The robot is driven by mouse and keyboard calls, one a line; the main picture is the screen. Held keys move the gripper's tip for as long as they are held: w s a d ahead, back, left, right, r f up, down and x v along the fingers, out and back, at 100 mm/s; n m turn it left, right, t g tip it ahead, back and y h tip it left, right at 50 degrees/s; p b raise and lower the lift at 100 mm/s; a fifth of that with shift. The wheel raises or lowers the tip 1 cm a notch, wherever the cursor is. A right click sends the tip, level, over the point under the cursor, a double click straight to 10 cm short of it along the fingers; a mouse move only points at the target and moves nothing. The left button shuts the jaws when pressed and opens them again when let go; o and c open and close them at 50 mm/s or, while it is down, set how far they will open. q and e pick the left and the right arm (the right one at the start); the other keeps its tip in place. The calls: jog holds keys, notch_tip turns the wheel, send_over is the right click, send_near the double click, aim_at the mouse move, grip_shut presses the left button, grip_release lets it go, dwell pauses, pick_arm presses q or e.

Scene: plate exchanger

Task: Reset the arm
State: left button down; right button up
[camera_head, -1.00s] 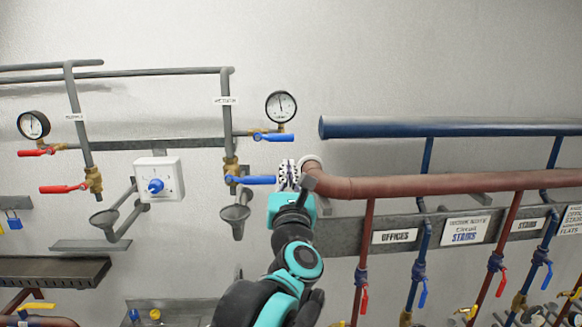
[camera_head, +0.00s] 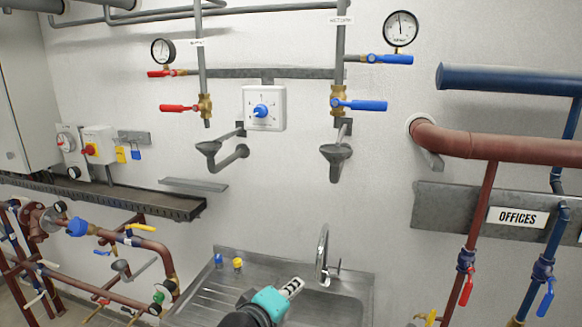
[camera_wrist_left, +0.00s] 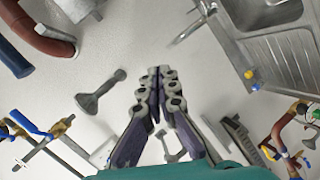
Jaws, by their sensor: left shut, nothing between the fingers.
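My left gripper (camera_head: 291,288) is low in the head view, in front of the steel sink. Its fingers are shut and empty. In the left wrist view the gripper (camera_wrist_left: 160,72) points at the bare wall, its fingers together. The blue-handled valve (camera_head: 358,104) is on the right vertical grey pipe, with its lever pointing right, well above and apart from the gripper. My right gripper is in neither view.
The sink (camera_head: 345,305) with a tall tap (camera_head: 322,255) lies around and behind the gripper. Red and blue pipes with valves fill the right side. A grey cable tray (camera_head: 150,201) and more pipework are at left.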

pick_arm(q)
jog(key=s+a+f+m+g+y+b, duration=0.2)
jog(key=s+a+f, duration=0.3)
jog(key=f, duration=0.5)
jog(key=s+a+f+m+g+y+b, duration=0.1)
jog(key=s+a+f+m+y+b, duration=0.1)
jog(key=a+f, duration=0.5)
jog(key=s+a+f+m+g+y+b, duration=0.2)
jog(key=s+a+f+m+b, duration=0.2)
jog(key=f, duration=1)
jog(key=s+a+b, duration=0.2)
jog(key=s, duration=0.1)
jog(key=shift+s+a+g, duration=0.3)
jog(key=shift+s, duration=0.1)
